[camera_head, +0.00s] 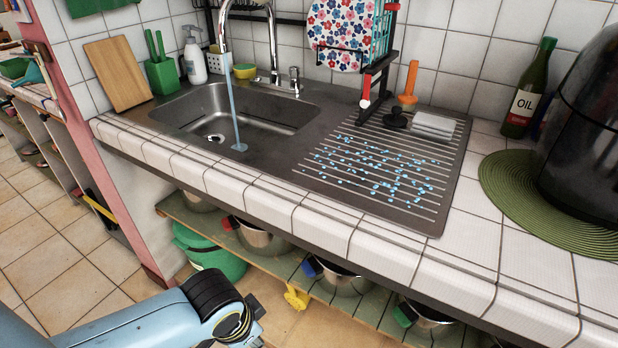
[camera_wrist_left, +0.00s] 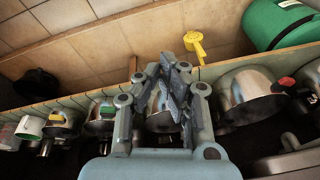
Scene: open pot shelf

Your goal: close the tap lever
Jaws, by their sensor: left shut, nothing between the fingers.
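The chrome tap (camera_head: 272,45) stands at the back of the sink (camera_head: 262,112). Its small lever (camera_head: 294,80) is on the right of the tap base. A blue stream of water (camera_head: 233,112) runs from the spout into the basin. My left gripper (camera_head: 256,308) is low at the bottom of the head view, in front of the counter and far below the lever. In the left wrist view its fingers (camera_wrist_left: 172,75) are shut with nothing between them, and the tap does not show there. My right gripper is not in view.
The tiled counter edge (camera_head: 290,220) lies between my left arm and the sink. A yellow scoop-like item (camera_head: 296,297) also shows in the left wrist view (camera_wrist_left: 195,43). Blue drops cover the drainboard (camera_head: 432,200).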

